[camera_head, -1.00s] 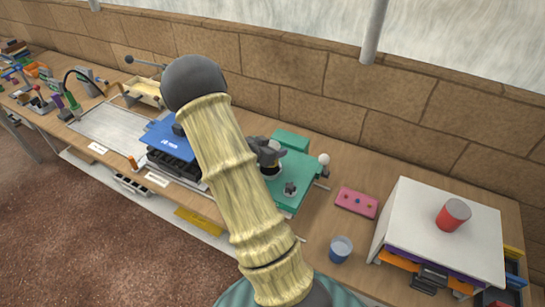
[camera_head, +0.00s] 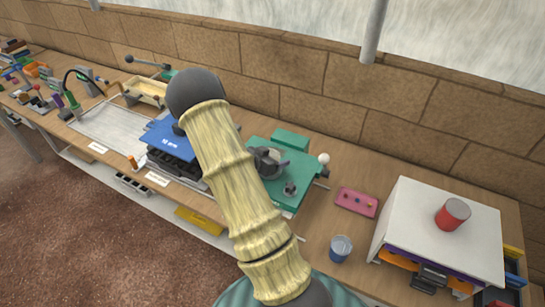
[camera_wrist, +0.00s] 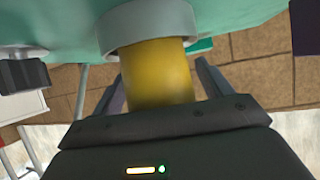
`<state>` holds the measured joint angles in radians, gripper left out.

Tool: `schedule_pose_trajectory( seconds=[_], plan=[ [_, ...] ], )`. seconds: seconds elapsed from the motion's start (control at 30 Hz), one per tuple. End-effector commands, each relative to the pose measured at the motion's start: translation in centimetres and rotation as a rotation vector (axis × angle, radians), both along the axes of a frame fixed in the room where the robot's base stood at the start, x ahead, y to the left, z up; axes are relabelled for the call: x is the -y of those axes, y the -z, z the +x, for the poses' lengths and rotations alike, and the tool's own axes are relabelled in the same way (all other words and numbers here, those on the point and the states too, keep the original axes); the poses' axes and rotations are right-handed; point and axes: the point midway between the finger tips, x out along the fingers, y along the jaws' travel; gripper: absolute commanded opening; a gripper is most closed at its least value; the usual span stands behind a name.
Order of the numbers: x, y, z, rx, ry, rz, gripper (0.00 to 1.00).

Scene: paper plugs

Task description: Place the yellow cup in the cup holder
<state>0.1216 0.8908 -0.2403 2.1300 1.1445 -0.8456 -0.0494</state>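The yellow cup (camera_wrist: 158,78) shows in the wrist view, with one end inside the grey ring of the cup holder (camera_wrist: 150,22). My gripper (camera_wrist: 160,85) has one dark finger on each side of the cup. The fingers look spread, with a narrow gap beside the cup, most clearly on the right. In the head view my gripper (camera_head: 267,158) is over the green machine (camera_head: 291,163), at the grey holder. The cup cannot be made out there.
A blue cup (camera_head: 340,249) stands on the bench to the right. A red can (camera_head: 453,214) stands on a white-topped drawer unit (camera_head: 410,205). A pink panel (camera_head: 357,201) lies between that unit and the machine. A blue press (camera_head: 172,138) is to the left.

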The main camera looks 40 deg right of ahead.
Motion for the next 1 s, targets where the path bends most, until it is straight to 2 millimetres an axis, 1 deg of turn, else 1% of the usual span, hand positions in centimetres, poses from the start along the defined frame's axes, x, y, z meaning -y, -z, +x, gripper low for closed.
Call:
schedule_pose_trajectory(
  seconds=[0.17,0.27,0.37,0.47,0.8,0.9,1.0],
  plan=[
    [0.0,-0.1,0.0,0.000,0.000,0.000,0.78],
    [0.0,-0.4,0.0,0.001,0.000,0.000,0.78],
    [-0.8,-0.7,0.0,0.001,-0.003,0.000,0.78],
    [-2.1,-1.4,-0.3,0.001,-0.004,0.000,0.78],
    [-7.9,-4.6,-1.4,0.003,-0.005,0.001,0.78],
    [-9.2,-5.4,-1.7,0.001,-0.003,0.000,0.78],
    [-10.0,-5.9,-1.9,0.002,-0.001,0.000,0.78]
  ],
)
